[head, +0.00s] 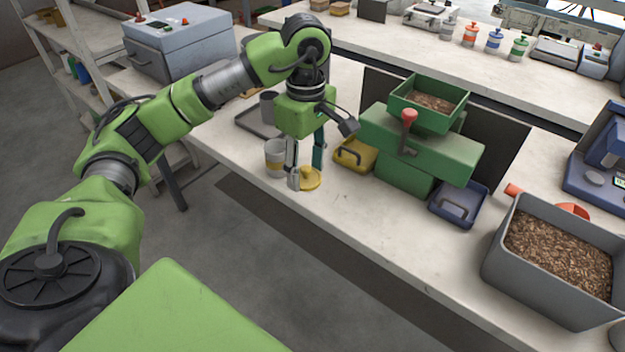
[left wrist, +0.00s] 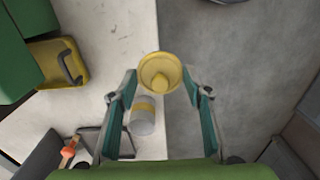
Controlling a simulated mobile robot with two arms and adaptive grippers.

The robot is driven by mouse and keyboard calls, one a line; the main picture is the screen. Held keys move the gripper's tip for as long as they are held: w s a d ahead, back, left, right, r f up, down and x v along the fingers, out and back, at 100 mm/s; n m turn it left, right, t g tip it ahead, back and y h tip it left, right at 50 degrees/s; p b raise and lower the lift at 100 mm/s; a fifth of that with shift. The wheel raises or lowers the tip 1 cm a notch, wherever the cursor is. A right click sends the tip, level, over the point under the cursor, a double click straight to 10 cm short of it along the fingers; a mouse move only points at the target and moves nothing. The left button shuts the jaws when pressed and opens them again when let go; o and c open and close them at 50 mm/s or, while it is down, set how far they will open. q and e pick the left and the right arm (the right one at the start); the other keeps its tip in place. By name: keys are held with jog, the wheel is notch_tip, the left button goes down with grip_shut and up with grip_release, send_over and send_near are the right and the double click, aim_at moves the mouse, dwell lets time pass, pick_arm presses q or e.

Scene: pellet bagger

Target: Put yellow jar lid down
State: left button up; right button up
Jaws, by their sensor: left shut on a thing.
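My left gripper (head: 304,178) points down at the table's front edge and is shut on the lid. In the left wrist view the lid (left wrist: 160,73) sits between the fingertips (left wrist: 160,80), overlapping the line between table and floor. I cannot tell whether it touches the tabletop. A grey-white jar with a yellow band (head: 275,158) stands just left of the gripper; it also shows in the left wrist view (left wrist: 143,116). My right gripper is not in view.
A yellow tray (head: 356,156) lies right of the gripper, beside the green bagging machine (head: 420,150). A blue tray (head: 459,203) and a grey bin of pellets (head: 540,285) are farther right. The tabletop (head: 350,215) in front of the machine is clear.

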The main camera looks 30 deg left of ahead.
pick_arm(q)
send_over(311, 191)
jog(key=f, duration=0.5)
jog(key=shift+s+d+f+p, duration=0.1)
jog(key=shift+s+d+p, duration=0.15)
jog(key=shift+p, duration=0.1)
jog(key=f, duration=0.1)
jog(key=f+p, duration=0.1)
jog(key=f, duration=0.1)
jog(key=shift+w+a, duration=0.15)
jog(key=shift+w, duration=0.15)
jog(key=shift+f, duration=0.5)
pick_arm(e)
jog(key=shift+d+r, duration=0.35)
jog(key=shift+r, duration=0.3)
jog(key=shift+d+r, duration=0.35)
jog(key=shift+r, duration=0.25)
pick_arm(q)
jog(key=shift+f, duration=0.1)
jog(key=o, duration=0.8)
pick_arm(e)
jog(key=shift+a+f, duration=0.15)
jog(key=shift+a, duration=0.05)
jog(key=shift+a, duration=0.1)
